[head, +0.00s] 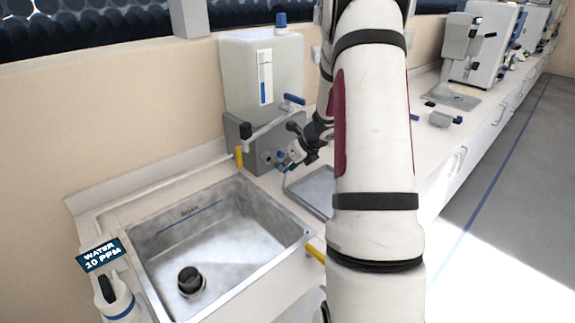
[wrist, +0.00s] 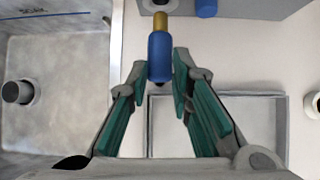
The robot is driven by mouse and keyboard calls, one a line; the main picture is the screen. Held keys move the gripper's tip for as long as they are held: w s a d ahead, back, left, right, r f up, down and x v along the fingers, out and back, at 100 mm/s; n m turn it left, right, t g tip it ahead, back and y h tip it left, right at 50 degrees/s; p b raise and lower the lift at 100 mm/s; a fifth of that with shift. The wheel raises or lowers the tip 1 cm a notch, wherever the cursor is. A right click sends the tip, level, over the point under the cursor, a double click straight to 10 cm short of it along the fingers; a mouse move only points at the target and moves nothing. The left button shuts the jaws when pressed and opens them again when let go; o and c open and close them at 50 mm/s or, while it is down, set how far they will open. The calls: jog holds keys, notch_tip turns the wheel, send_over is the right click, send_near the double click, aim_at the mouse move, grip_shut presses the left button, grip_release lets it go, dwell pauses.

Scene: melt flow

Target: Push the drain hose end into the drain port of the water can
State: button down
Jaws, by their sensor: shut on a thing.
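The water can (head: 240,75), white with a level gauge, stands on a grey base behind the sink. My gripper (head: 291,156) is in front of that base. In the wrist view my gripper (wrist: 160,72) is shut on the drain hose end (wrist: 159,56), a blue sleeve with a brass tip. The tip points at the grey base (wrist: 255,6) and meets or nearly meets a dark round fitting, apparently the drain port (wrist: 160,4), cut by the top edge. I cannot tell whether the tip is inside it. My arm partly hides this area in the head view.
A shallow tray (wrist: 215,120) lies below my gripper. A second blue fitting (wrist: 206,8) sits right of the hose end. A yellow-ended pipe (head: 239,156) runs beside the base.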

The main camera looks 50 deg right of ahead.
aim_at(279, 163)
jog(key=shift+w+d, duration=0.1)
jog(key=shift+w, duration=1.5)
jog(key=c, duration=1.3)
grip_release()
jog(key=shift+c, duration=0.2)
jog(key=shift+s+a+b, duration=0.2)
jog(key=shift+s+b, duration=0.2)
jog(key=shift+s, duration=2.55)
jog(key=o, duration=1.1)
jog(key=shift+o, duration=0.2)
jog(key=shift+s+a+b, duration=0.15)
jog(key=shift+s+b, duration=0.15)
jog(key=shift+s, duration=1.95)
jog(key=shift+s+a+b, duration=0.1)
jog(key=shift+s+b, duration=0.2)
jog(key=shift+s, duration=1.95)
